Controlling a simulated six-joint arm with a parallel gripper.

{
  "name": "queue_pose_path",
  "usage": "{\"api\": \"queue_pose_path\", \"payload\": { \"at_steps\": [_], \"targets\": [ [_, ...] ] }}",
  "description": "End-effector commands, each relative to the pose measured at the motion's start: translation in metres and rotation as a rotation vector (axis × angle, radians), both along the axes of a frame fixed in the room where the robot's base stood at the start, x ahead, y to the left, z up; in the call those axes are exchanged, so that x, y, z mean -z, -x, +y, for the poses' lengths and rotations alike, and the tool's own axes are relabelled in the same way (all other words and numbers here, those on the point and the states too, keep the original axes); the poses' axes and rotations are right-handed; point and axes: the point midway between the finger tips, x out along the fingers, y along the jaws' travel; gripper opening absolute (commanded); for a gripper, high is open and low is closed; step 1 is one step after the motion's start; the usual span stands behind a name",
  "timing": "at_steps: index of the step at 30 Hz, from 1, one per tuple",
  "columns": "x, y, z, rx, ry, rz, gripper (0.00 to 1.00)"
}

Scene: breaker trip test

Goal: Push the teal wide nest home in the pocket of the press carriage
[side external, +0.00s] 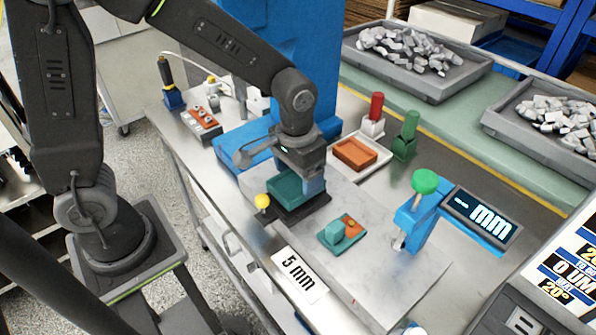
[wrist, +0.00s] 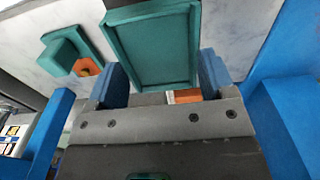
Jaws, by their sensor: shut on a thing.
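The teal wide nest (side external: 286,188) is a shallow rectangular tray with a raised rim. In the side view it sits at the dark press carriage (side external: 312,208), over its pocket; I cannot tell how deep it is. My gripper (side external: 303,180) is above its right end, pointing down. In the wrist view the nest (wrist: 152,48) lies between the two blue fingers of my gripper (wrist: 162,82), which are shut on it. The pocket floor is hidden by the nest and my gripper.
A yellow knob (side external: 262,202) stands at the carriage's near left. A teal block with an orange piece (side external: 342,233) lies in front. A blue gauge stand with a green knob (side external: 424,182) is to the right. An orange tray (side external: 355,153) is behind. Bare plate (side external: 395,290) lies front right.

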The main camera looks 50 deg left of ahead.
Motion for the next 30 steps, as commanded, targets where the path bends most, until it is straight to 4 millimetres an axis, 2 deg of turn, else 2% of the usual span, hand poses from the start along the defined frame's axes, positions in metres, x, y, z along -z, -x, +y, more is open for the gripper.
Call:
{"api": "queue_pose_path", "payload": {
  "at_steps": [10, 30],
  "targets": [
    [0.001, 0.000, 0.000, 0.000, 0.000, -0.001, 0.43],
    [0.017, 0.000, 0.000, 0.000, 0.000, 0.000, 0.43]
  ]
}}
